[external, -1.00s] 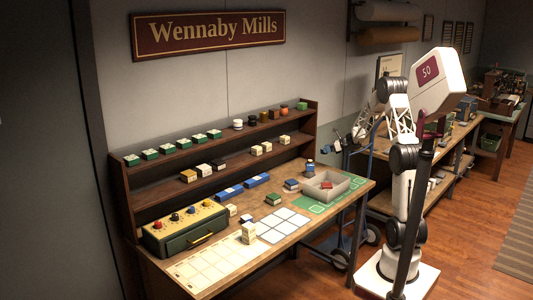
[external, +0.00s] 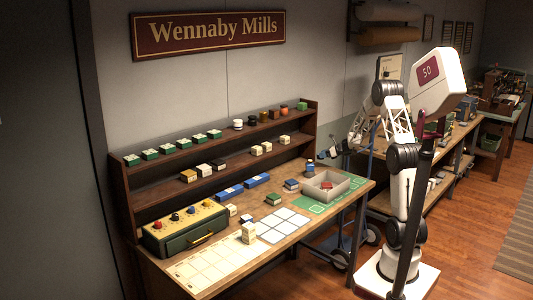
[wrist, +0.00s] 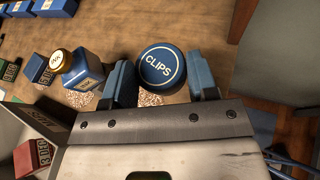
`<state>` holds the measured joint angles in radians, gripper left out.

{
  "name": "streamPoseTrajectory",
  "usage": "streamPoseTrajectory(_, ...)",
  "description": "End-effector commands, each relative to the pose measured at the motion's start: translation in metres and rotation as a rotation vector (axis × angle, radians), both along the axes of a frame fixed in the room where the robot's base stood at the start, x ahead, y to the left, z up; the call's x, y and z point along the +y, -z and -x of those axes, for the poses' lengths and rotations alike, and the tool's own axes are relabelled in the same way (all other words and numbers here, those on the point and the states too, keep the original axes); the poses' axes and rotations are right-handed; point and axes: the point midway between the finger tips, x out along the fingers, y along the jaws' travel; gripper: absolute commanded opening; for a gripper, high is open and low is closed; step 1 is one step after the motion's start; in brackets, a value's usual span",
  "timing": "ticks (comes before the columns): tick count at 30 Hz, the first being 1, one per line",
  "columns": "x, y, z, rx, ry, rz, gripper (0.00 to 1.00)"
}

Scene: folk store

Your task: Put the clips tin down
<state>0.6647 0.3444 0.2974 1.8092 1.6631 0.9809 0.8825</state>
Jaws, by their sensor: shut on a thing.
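The clips tin is a round blue tin with a ringed lid reading CLIPS; its lid (wrist: 161,68) faces the camera in the wrist view. My gripper (wrist: 163,80) is shut on it, with one blue-grey finger on each side. Wooden table top shows beyond the tin, but I cannot tell how far its base is above any surface. The tin is too small there to make out.
A blue box (wrist: 84,72) and a gold-lidded jar (wrist: 60,61) are just left of my gripper in the wrist view. A grey tray (external: 350,181) holding a red box (external: 326,185) stands on the table's right part. The table edge is close right of the tin.

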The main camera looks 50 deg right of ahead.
Motion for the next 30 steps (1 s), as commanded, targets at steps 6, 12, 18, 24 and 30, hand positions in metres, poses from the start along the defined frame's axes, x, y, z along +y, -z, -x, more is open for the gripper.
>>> streamPoseTrajectory(6, 0.0, 0.027, 0.0, 0.0, 0.0, 0.0, 0.29)
streamPoseTrajectory(12, 0.0, 0.032, 0.0, 0.0, 0.0, 0.001, 0.29)
streamPoseTrajectory(18, 0.0, 0.032, 0.0, 0.0, 0.0, 0.001, 0.29)
streamPoseTrajectory(24, 0.0, 0.044, 0.0, 0.0, 0.0, 0.0, 0.29)
streamPoseTrajectory(30, 0.0, 0.064, 0.0, 0.0, 0.0, 0.0, 0.29)
